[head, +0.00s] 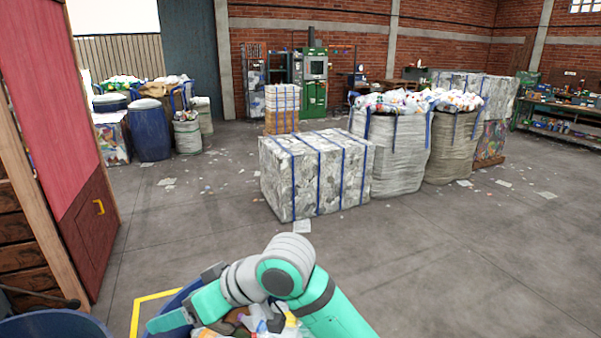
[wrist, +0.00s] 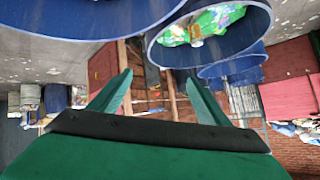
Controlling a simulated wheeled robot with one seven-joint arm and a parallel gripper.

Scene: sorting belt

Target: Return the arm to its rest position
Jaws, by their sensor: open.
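My arm (head: 285,268), teal with grey joints, is bent in the bottom middle of the head view, above a blue bin of mixed waste. My gripper (wrist: 158,80) shows in the wrist view with its two green fingers spread apart and nothing between them. The wrist picture appears upside down, with floor at the top and brick wall at lower right.
Blue bins crowd the wrist view, one (wrist: 155,50) holding green items. Another blue bin (head: 50,328) stands at lower left in the head view, near a red-and-wood panel (head: 60,120). A strapped bale (head: 315,175) stands ahead. Floor at right (head: 480,270) is clear.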

